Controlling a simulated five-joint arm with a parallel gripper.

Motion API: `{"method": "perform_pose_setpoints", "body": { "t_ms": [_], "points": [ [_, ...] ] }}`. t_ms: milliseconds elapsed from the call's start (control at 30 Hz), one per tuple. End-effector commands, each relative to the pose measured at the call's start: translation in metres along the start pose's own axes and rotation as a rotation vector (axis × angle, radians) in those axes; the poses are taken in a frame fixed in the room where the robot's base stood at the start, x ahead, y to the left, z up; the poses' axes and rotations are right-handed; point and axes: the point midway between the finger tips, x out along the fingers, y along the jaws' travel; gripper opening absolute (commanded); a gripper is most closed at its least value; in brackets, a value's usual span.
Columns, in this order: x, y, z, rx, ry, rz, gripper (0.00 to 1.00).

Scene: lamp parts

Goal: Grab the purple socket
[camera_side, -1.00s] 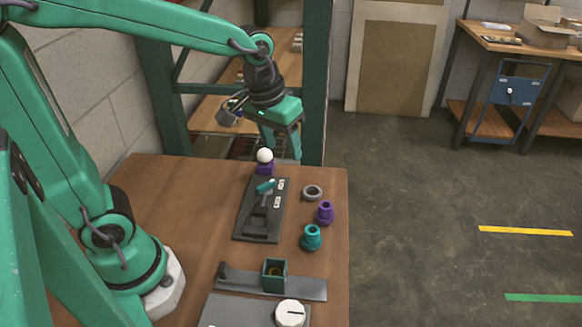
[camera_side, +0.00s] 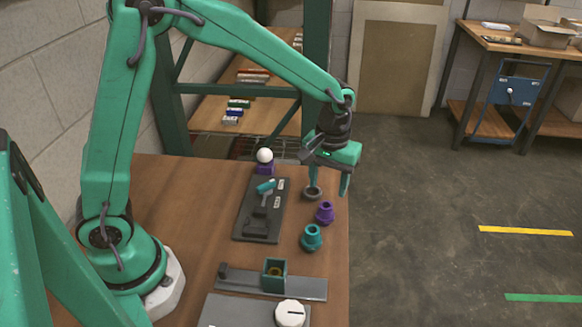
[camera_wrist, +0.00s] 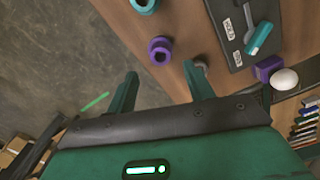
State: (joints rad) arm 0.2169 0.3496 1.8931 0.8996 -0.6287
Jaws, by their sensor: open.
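The purple socket (camera_side: 325,212) stands on the table near its right edge, between a grey ring (camera_side: 313,192) and a teal socket (camera_side: 312,238). In the wrist view the purple socket (camera_wrist: 160,51) shows its round opening, ahead of and between the fingers. My gripper (camera_side: 328,185) is open and empty, pointing down above the table by the grey ring, a little behind the purple socket. The gripper's two fingers (camera_wrist: 161,80) also show in the wrist view, spread apart. One finger partly hides the grey ring there.
A dark plate (camera_side: 248,226) with a teal-topped part lies left of the sockets. A white ball on a purple base (camera_side: 265,160) stands behind it. A grey bar with a teal box (camera_side: 275,270) and a white round part (camera_side: 290,313) lie at the front. The table's right edge is close.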

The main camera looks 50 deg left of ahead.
Motion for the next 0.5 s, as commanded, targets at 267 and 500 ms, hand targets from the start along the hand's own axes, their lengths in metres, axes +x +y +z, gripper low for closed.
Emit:
{"method": "perform_pose_setpoints", "body": {
  "t_ms": [267,500],
  "points": [
    [0.014,-0.001,0.001,0.001,-0.002,-0.001,0.52],
    [0.026,0.0,0.0,0.001,0.0,0.0,0.52]
  ]
}}
